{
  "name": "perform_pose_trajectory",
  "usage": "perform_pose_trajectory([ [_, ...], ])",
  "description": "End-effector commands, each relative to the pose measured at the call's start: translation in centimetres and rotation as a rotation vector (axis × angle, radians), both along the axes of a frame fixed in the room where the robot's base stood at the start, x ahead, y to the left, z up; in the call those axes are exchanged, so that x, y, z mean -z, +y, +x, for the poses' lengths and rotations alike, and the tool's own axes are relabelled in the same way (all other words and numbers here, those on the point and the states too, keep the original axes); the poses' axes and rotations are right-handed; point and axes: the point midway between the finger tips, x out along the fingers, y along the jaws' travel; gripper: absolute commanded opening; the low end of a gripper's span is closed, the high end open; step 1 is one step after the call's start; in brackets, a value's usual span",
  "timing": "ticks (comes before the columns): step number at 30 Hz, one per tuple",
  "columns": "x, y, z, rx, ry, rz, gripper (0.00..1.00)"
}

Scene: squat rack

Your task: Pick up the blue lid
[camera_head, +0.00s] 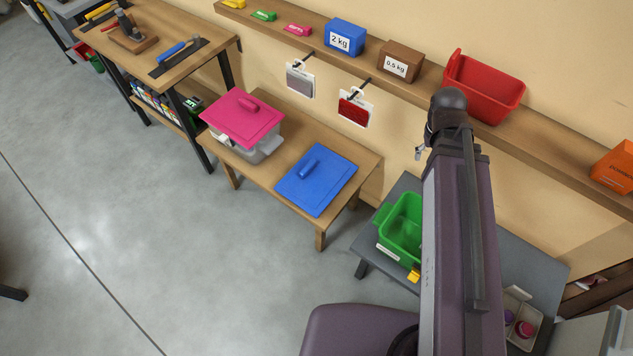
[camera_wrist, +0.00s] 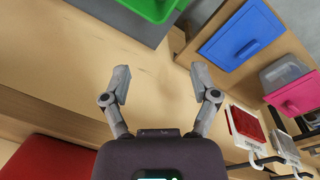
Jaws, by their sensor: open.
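The blue lid (camera_head: 322,187) lies flat on the low wooden table (camera_head: 268,178) in the head view, with its blue bar handle on top. It shows at the upper right of the wrist view (camera_wrist: 238,36). My gripper (camera_wrist: 160,82) is open and empty in the wrist view, its two fingers spread wide against the tan wall. It is well away from the lid. In the head view my arm hides most of the gripper; only a small grey part shows beside the arm, right of the lid.
A clear box with a pink lid (camera_head: 242,117) stands left of the blue lid. A green bin (camera_head: 399,228) is on the grey table to the right. A wall shelf (camera_head: 430,76) holds boxes and a red bin (camera_head: 484,88). Tags hang on hooks behind the lid. The floor in front is clear.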

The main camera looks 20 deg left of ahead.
Motion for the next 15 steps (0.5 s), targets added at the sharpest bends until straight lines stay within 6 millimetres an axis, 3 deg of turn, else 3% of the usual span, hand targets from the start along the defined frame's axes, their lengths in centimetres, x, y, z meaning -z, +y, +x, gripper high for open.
perform_pose_trajectory([
  [1,2.0,0.6,0.5,-0.039,-0.002,-0.017,0.77],
  [15,10.3,5.3,3.7,-0.431,-0.016,-0.202,0.77],
])
